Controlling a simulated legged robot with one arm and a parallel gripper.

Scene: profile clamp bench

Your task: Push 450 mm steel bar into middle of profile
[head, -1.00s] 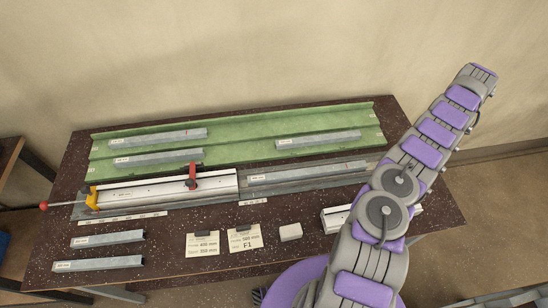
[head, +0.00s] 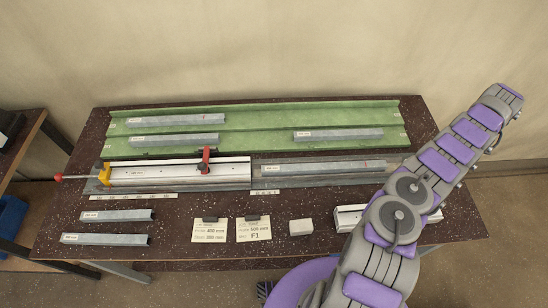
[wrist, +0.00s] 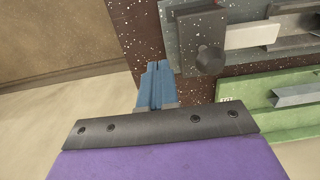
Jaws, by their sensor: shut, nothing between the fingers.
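A pale aluminium profile (head: 222,172) lies in the fixture on the bench, under a red clamp (head: 206,158). A grey steel bar (head: 322,168) with a red mark lies in the channel right of the profile, in line with it. Its label is too small to read. My gripper (wrist: 156,66) has blue fingers, shut and empty, above the bench edge in the wrist view. They are apart from a grey fixture plate with a dark knob (wrist: 210,60) beside them. In the head view my gripper does not show, and my arm hides the fixture's right end.
A green tray (head: 250,148) behind the fixture holds several bars. Two bars (head: 118,215) lie at front left. Two cards (head: 253,229), a pale block (head: 300,227) and a short profile piece (head: 349,215) lie in front. A red-knobbed rod (head: 62,177) sticks out left.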

